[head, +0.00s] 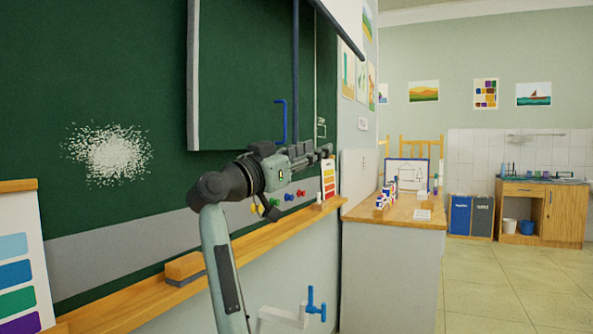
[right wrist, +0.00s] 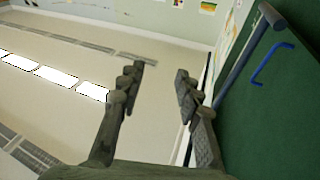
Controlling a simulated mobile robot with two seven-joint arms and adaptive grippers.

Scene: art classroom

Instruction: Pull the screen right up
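A white screen (head: 341,14) with a dark bottom bar (head: 337,30) hangs at the top of the head view, in front of the green board; its upper part is out of frame. A blue handle (head: 282,120) is on the board below and left of it; the handle also shows in the right wrist view (right wrist: 270,64). My right gripper (head: 323,153) is raised in front of the board, below the bar and right of the handle. In the right wrist view its fingers (right wrist: 160,80) are apart with nothing between them. My left gripper is out of view.
A wooden ledge (head: 135,303) with an eraser (head: 185,267) runs under the board. A blue vertical rod (head: 296,65) stands before the board, and a thick blue-grey tube (right wrist: 246,57) shows in the wrist view. A desk (head: 410,212) with small items stands right; floor beyond is clear.

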